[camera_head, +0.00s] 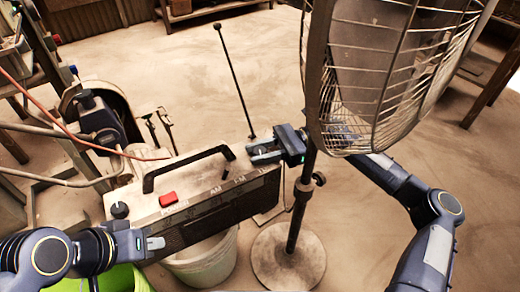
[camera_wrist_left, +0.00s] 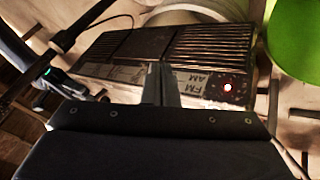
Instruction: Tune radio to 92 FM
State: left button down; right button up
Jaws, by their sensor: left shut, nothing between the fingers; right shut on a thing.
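The radio (camera_head: 190,187) is a pale box with a black carry handle, a red button (camera_head: 168,199), a dark knob (camera_head: 120,210) at its left end and a long antenna (camera_head: 235,80). Its dark grille front also shows in the left wrist view (camera_wrist_left: 125,45), with FM and AM lettering and a lit red light (camera_wrist_left: 227,87). My right gripper (camera_head: 262,152) is shut at the radio's right end; its exact grip is hidden. My left gripper (camera_head: 155,243) is shut and empty, close before the radio's front; its fingertips (camera_wrist_left: 168,70) overlap the face, contact unclear. I cannot read the tuned frequency.
A white bucket (camera_head: 205,262) stands below the radio, with a green container (camera_head: 68,284) at lower left. A large caged fan (camera_head: 390,70) on a round base (camera_head: 288,258) stands right of the radio. Machinery with hoses (camera_head: 95,110) is at left.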

aim_at(265, 149)
jog(key=shift+a+r+n+g+h+p, duration=0.15)
jog(key=shift+n+g+h+p, duration=0.45)
jog(key=shift+p, duration=1)
jog(key=shift+r+n+g+h+p, duration=0.3)
jog(key=shift+g+p, duration=0.5)
jog(key=shift+p, duration=0.8)
jog(key=shift+f+n+g, duration=0.35)
jog(key=shift+n+g, duration=0.25)
jog(key=shift+f+n+g+h, duration=0.1)
jog(key=shift+n+g+h, duration=0.6)
jog(key=shift+g+h, duration=0.1)
jog(key=o, duration=1)
jog(key=shift+c, duration=0.2)
jog(key=p+v, duration=0.1)
jog(key=v, duration=0.6)
jog(key=shift+p, duration=0.35)
jog(key=shift+w+d, duration=0.3)
jog(key=shift+d, duration=0.15)
